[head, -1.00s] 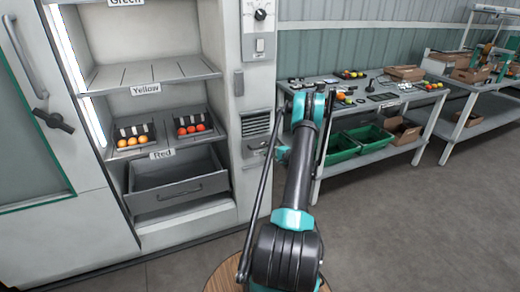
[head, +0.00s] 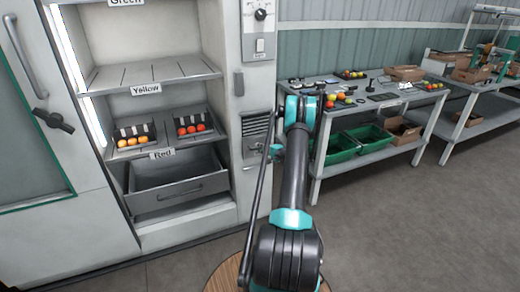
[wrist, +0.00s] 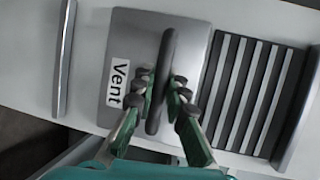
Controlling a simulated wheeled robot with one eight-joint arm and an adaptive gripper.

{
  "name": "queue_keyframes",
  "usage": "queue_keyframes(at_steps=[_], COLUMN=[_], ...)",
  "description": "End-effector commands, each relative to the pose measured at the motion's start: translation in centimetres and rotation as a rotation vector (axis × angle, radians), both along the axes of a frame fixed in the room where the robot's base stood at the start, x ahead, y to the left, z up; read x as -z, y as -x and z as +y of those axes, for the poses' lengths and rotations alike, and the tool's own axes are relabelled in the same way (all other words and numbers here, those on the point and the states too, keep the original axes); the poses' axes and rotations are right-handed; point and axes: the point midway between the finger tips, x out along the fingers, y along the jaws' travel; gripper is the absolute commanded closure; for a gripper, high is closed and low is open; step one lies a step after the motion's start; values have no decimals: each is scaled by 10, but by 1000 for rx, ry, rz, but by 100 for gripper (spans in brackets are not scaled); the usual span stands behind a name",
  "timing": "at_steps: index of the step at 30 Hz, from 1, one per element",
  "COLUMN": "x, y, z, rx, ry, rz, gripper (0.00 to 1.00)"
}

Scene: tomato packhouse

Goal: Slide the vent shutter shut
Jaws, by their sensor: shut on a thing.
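The vent shutter is a grey plate (wrist: 122,62) labelled "Vent" with a dark upright bar handle (wrist: 166,65) in the wrist view. My gripper (wrist: 163,92) has one finger on each side of the handle's lower part and is shut on it. To the right of the plate, the dark vent slats (wrist: 252,95) are uncovered. In the head view the slats (head: 255,126) show on the white cabinet column, with the shutter just below them. My arm's end is beside the vent there, and the grip itself is too small to make out.
A switch and dial panel (head: 261,14) sits above the vent. To the left are shelves with trays of tomatoes and an open drawer (head: 178,190) labelled Red. To the right stands a work table (head: 345,110) with green crates beneath it. The floor at right is clear.

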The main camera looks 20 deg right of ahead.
Motion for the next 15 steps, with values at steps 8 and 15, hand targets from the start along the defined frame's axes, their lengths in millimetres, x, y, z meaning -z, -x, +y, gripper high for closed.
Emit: queue_keyframes(at_steps=[8, 15], x=[0, -14], y=[0, 0], z=[0, -1], rx=[0, 0], ry=[0, 0], rz=[0, 0], gripper=[100, 100])
